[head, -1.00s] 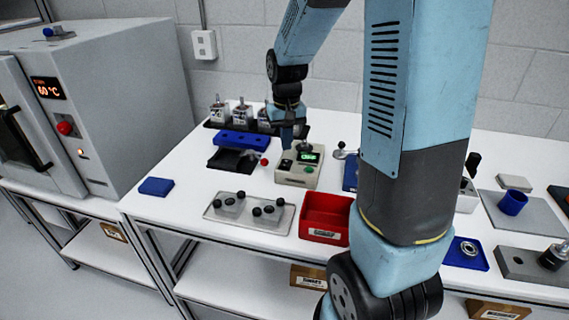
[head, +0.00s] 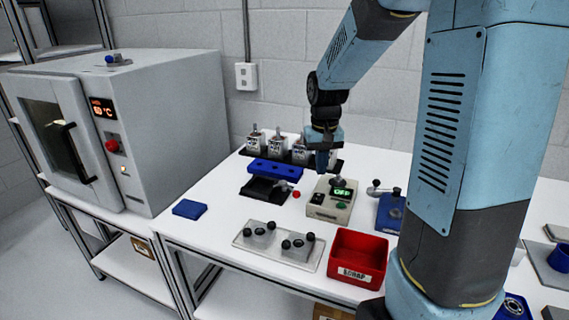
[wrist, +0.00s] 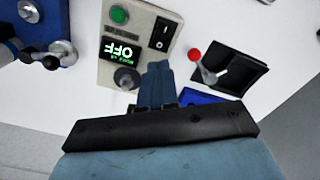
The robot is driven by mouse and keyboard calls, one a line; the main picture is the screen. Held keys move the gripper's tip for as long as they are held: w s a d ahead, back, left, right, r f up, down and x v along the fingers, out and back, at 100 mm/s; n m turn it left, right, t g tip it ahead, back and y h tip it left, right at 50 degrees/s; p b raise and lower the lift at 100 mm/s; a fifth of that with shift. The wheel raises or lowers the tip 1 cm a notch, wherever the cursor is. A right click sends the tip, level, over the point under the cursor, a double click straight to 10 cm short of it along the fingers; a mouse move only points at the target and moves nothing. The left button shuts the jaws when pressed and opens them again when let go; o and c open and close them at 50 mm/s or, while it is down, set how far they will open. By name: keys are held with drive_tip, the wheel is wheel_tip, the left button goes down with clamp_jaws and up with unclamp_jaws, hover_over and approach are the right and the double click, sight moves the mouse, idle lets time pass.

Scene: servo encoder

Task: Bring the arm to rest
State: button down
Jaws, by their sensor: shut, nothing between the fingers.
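My arm reaches over the table from the right in the head view. My gripper (head: 322,166) points down just behind the beige control box (head: 332,200), and its fingers are shut with nothing between them. In the wrist view the closed blue fingers (wrist: 157,84) show beside the box's dark knob (wrist: 126,79). The box's green-lit display (wrist: 124,52) reads OFF, upside down there. The box also has a green button (wrist: 120,14) and a black rocker switch (wrist: 162,32). I cannot tell whether the fingertips touch anything.
A red scrap bin (head: 357,257) and a clear tray with black knobs (head: 279,246) stand in front. A black holder with a red-tipped lever (head: 268,190) is left of the box, a blue fixture (head: 391,212) right. A grey oven (head: 150,130) stands at the left.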

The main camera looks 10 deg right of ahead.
drive_tip(key=s+r+t, duration=0.2)
drive_tip(key=s+r, duration=0.5)
drive_tip(key=s, duration=0.3)
drive_tip(key=s+r+t, duration=0.3)
drive_tip(key=s+r, duration=0.3)
drive_tip(key=s, duration=0.5)
drive_tip(key=shift+a+r+n+t, duration=0.15)
drive_tip(key=shift+r+n+t, duration=0.15)
drive_tip(key=shift+r+n, duration=0.1)
drive_tip(key=shift+s, duration=0.1)
